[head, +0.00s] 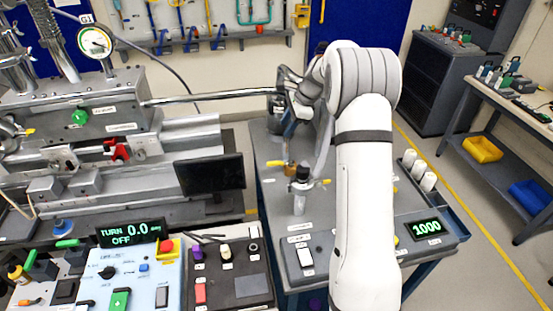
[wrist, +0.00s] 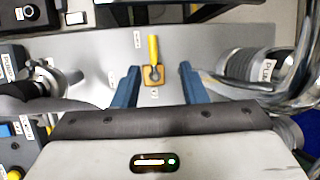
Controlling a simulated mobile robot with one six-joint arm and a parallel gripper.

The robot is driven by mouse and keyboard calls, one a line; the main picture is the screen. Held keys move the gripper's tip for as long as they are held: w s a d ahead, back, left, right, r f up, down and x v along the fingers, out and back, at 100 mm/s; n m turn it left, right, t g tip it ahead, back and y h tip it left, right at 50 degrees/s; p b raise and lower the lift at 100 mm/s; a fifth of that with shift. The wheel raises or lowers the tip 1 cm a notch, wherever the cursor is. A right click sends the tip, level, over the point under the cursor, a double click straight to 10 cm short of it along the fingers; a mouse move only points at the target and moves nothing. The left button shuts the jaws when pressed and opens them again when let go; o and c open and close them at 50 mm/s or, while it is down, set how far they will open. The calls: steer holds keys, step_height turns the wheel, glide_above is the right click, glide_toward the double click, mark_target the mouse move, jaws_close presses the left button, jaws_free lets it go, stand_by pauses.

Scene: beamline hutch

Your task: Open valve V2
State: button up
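A small valve with a yellow lever (wrist: 153,47) on a brown-orange square body (wrist: 147,76) shows in the wrist view between my gripper's blue fingers. The lever points away from my gripper, toward the top of the picture. Small labels beside it are too small to read, so I cannot tell whether it is V2. My gripper (wrist: 158,72) is open, with a finger on each side of the valve and gaps to both. In the head view my gripper (head: 290,127) is partly hidden by my arm, above a small brown-orange body (head: 291,170) on the grey bench.
A metal post (head: 300,197) with a yellow handle stands on the bench's near side. A labelled metal cylinder (wrist: 250,68) and bent pipes stand right of my gripper in the wrist view. A display reading 1000 (head: 425,228) sits at the bench's right. A monitor (head: 210,175) stands left.

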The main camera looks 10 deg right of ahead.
steer(key=b, duration=0.9)
glide_toward(276, 162)
steer(key=shift+p+x, duration=0.8)
steer(key=shift+x, duration=3.4)
steer(key=shift+w, duration=0.1)
steer(key=shift+c, duration=0.5)
jaws_close()
